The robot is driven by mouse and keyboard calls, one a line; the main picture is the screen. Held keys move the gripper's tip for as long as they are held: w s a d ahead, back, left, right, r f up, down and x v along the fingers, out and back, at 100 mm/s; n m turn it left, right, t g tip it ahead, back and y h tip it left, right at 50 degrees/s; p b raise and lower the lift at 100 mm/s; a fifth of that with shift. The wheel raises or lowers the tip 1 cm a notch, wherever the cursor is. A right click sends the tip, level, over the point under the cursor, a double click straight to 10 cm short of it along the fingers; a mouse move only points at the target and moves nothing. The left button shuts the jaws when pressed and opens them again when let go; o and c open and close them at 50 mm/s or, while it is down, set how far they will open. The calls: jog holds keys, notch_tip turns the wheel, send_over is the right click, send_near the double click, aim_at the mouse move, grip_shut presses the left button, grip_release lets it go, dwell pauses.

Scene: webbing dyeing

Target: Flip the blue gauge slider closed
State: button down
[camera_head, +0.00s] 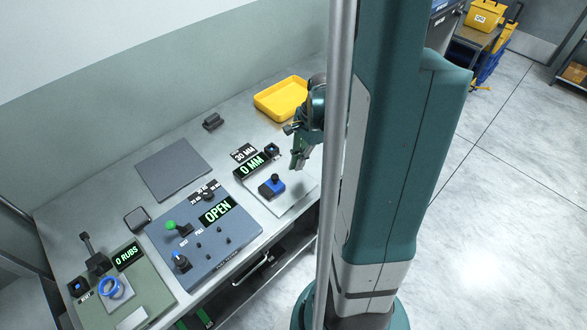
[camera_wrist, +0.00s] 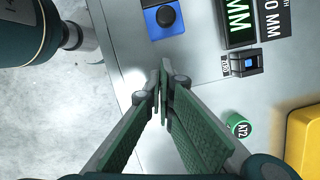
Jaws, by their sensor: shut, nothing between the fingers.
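The blue gauge slider (camera_head: 272,186), a blue block with a black knob, sits on a light plate in front of the "0 MM" display (camera_head: 252,165). In the wrist view the blue slider (camera_wrist: 164,20) is at the top, partly cut off by the frame edge. My gripper (camera_head: 297,163) is above the plate, to the right of and behind the slider, apart from it. In the wrist view my gripper (camera_wrist: 163,84) has its fingertips together, with nothing between them. A small black switch with a blue square (camera_wrist: 248,64) is to the right of the fingertips.
A yellow tray (camera_head: 281,98) stands at the back; its edge shows in the wrist view. A green "A12" cylinder (camera_wrist: 239,126) is near the fingers. A blue-grey panel (camera_head: 170,228) reading "OPEN" and a green panel (camera_head: 148,280) lie to the left.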

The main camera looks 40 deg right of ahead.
jog(key=v, duration=0.9)
jog(key=shift+p, duration=0.4)
jog(key=shift+a, duration=0.15)
jog(key=a+r+n+t+h+b, duration=0.1)
jog(key=a+r+n+t, duration=0.1)
jog(key=a+r+n, duration=0.2)
jog(key=a+r+n+t+h+b, duration=0.1)
jog(key=a+r+n, duration=0.3)
jog(key=a+n, duration=0.6)
jog(key=a+r+n+t+b, duration=0.2)
jog(key=a+n, duration=0.5)
jog(key=a, duration=0.8)
jog(key=shift+s+a+r+t+h, duration=0.2)
jog(key=shift+s+r+t+h, duration=0.15)
jog(key=shift+r+t, duration=0.5)
